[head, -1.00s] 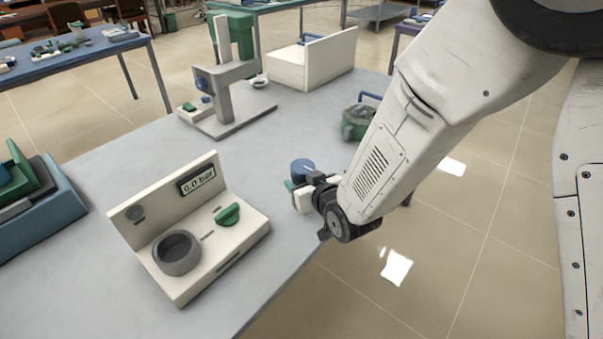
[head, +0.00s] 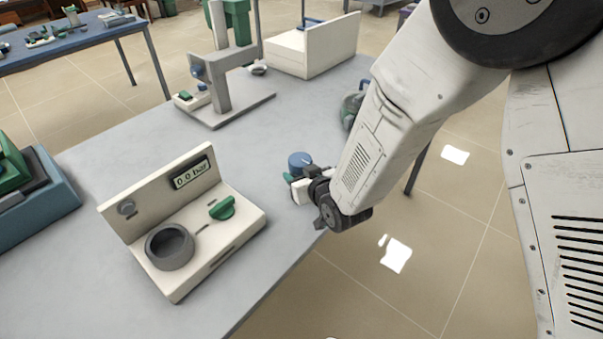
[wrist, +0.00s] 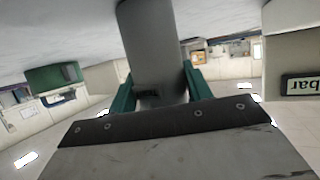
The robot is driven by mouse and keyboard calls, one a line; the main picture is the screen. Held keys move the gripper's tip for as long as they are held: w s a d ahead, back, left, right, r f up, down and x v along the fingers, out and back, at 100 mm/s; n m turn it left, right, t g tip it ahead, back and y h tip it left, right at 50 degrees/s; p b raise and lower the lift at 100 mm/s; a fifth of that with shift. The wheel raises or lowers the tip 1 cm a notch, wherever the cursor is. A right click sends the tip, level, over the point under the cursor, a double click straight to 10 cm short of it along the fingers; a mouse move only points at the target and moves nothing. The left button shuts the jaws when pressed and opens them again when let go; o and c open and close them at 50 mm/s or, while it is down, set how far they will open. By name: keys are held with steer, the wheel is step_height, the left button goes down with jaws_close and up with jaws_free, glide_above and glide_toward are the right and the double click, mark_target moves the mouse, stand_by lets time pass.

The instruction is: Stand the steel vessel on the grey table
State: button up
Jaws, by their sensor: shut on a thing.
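The steel vessel is a grey cylinder in the wrist view (wrist: 155,45), held between the two green fingers of my gripper (wrist: 160,92). In the head view a blue round top, seemingly the vessel's (head: 300,159), shows at my gripper (head: 298,179), near the right edge of the grey table (head: 105,165). The wrist view is upside down, with the tabletop along its top and the vessel reaching towards it. The vessel looks upright. Whether its base touches the tabletop is hidden.
A cream unit (head: 215,243) with a pressure display, a grey ring and a green knob stands left of my gripper. A press-like stand (head: 222,105) and a cream box (head: 335,55) are behind. A green-and-grey object (head: 350,108) sits near the arm. Tabletop between them is clear.

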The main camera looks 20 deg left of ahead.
steer(key=o, duration=1.4)
steer(key=shift+f, duration=0.1)
steer(key=shift+d+r, duration=0.1)
steer(key=shift+r, duration=0.1)
steer(key=v, duration=1.2)
steer(key=shift+w, duration=0.1)
